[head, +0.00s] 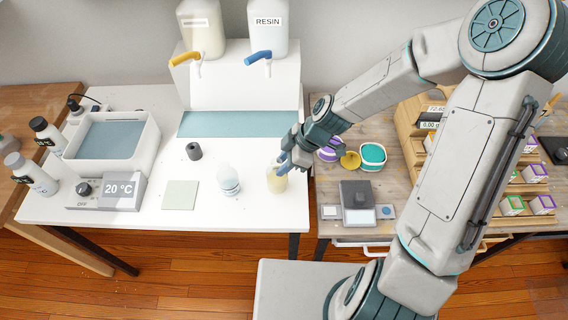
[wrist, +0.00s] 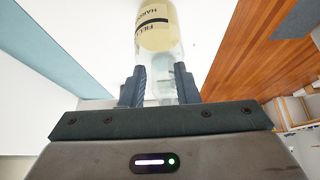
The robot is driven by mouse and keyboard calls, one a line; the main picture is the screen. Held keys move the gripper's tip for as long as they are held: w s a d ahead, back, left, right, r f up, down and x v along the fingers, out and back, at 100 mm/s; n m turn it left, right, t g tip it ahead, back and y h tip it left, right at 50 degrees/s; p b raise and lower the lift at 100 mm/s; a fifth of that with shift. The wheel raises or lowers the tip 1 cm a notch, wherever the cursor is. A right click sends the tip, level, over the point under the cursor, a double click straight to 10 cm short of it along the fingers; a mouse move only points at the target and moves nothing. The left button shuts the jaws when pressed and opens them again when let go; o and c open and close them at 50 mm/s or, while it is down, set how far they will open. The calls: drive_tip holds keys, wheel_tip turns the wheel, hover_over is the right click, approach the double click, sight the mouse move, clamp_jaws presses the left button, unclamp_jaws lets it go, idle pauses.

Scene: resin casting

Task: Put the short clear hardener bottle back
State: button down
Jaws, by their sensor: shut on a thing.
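The short clear hardener bottle (head: 277,183), with pale yellow contents, is upright at the right end of the white table. My gripper (head: 283,163) is shut on its upper part, coming from the upper right. In the wrist view the fingers (wrist: 160,82) sit on either side of the clear bottle, and its yellowish body (wrist: 158,28) shows a partly readable label with "HARD" and "FILL". I cannot tell whether its base touches the table. A second clear bottle (head: 229,181) stands to its left.
A pale green square (head: 180,194), a dark cylinder (head: 194,151) and a water bath (head: 150,150) are on the white table (head: 130,215). Dispensers with taps (head: 267,40) stand behind. A scale (head: 357,196) and coloured cups (head: 373,155) are on the wooden table at right.

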drive_tip(key=shift+f, duration=0.65)
drive_tip(key=shift+f, duration=0.15)
drive_tip(key=c, duration=1.1)
unclamp_jaws()
